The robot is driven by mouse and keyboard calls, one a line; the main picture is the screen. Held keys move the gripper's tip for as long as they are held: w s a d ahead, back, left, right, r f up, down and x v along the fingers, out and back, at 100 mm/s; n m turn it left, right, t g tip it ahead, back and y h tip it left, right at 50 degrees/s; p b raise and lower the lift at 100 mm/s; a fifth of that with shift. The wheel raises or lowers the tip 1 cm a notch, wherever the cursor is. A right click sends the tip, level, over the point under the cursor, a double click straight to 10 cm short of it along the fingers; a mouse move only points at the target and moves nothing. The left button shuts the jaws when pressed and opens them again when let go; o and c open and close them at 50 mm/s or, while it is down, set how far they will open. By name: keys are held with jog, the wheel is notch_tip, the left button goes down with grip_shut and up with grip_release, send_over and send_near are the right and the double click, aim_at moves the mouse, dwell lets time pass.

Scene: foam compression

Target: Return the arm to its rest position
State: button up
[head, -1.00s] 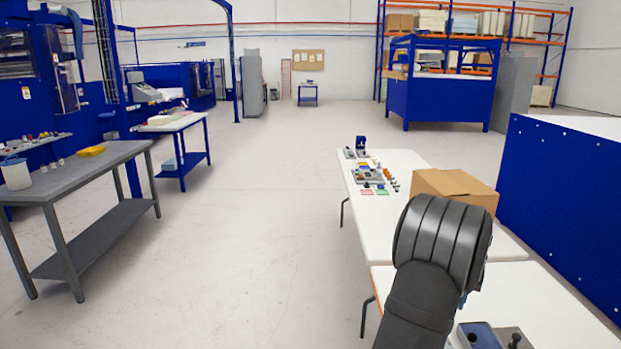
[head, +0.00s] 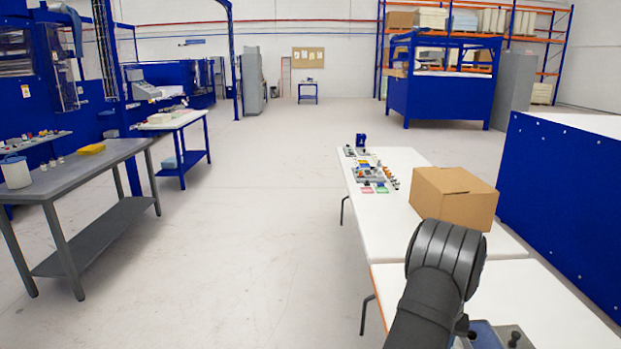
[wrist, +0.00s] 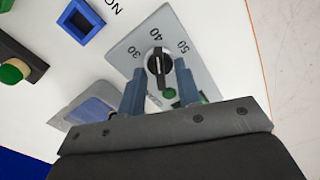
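In the wrist view my gripper (wrist: 159,67) has its two blue-grey fingers apart, with nothing held between them. A grey dial panel (wrist: 195,57) marked 30, 40 and 50 lies beyond the fingertips. Its black knob (wrist: 158,58) shows in the gap between the fingers; I cannot tell how far it is from them. In the head view my dark arm (head: 445,262) rises from the bottom edge over the near white table (head: 540,300). The gripper itself does not show there.
A cardboard box (head: 455,197) stands on the far white table, just beyond my arm. Small parts (head: 370,175) lie left of it. In the wrist view, a blue square frame (wrist: 80,22) and a green button (wrist: 14,70) are at left. Open floor (head: 250,220) lies left of the tables.

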jog(key=n, duration=0.3)
jog(key=shift+n, duration=2.4)
jog(key=shift+r, duration=0.1)
jog(key=s+a+r+m+t+h, duration=0.1)
jog(key=s+a+r+m+t, duration=0.2)
jog(key=r, duration=0.5)
jog(key=s+r+m+t+h, duration=0.1)
jog(key=s+r+m, duration=0.2)
jog(key=r+m, duration=0.4)
jog(key=shift+n, duration=0.6)
jog(key=x, duration=1.6)
jog(key=shift+f, duration=0.3)
jog(key=shift+c, duration=0.4)
